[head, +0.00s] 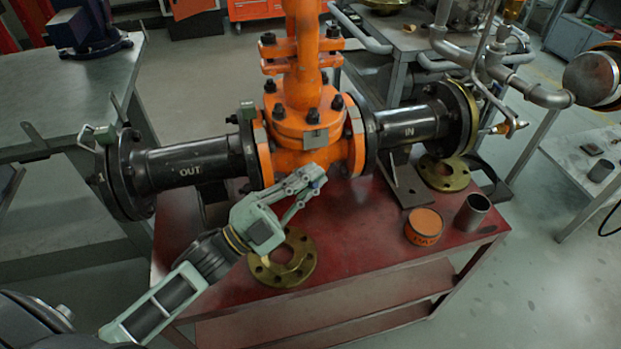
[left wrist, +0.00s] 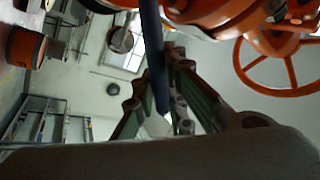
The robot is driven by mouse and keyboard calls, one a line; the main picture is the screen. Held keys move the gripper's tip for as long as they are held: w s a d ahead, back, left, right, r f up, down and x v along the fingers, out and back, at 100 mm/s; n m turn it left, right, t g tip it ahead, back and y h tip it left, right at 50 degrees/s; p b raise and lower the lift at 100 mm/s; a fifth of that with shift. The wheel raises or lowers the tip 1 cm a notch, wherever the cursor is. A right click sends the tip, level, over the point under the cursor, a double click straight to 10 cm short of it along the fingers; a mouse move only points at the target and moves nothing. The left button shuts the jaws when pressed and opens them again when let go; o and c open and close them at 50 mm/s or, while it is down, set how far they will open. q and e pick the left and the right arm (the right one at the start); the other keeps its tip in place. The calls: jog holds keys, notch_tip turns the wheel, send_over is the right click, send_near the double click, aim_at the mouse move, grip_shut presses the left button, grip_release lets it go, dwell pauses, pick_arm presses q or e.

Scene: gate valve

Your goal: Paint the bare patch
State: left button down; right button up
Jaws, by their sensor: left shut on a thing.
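An orange gate valve (head: 300,130) stands between two black pipe spools on a red bench. A grey rectangular patch (head: 316,138) shows on the front of its body. My left gripper (head: 307,181) is in front of and below the valve body, shut on a slim dark blue handle (left wrist: 152,50), seen best in the left wrist view. The handle looks like a brush's, but its tip is not clear. An orange-topped paint can (head: 424,224) stands on the bench to the right; it also shows in the left wrist view (left wrist: 25,47). My right gripper is not in view.
The red bench (head: 345,240) has a brass flange (head: 285,262) under my left wrist and another flange (head: 445,172) at right. An open steel cup (head: 472,212) stands beside the can. An orange handwheel (left wrist: 290,75) shows in the left wrist view. The bench's front middle is clear.

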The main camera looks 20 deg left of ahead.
pick_arm(q)
jog(key=w+d, duration=0.3)
jog(key=d, duration=0.2)
jog(key=shift+w+p, duration=0.2)
jog(key=shift+p, duration=0.15)
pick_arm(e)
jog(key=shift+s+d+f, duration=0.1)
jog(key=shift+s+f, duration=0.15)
pick_arm(q)
jog(key=shift+a, duration=0.1)
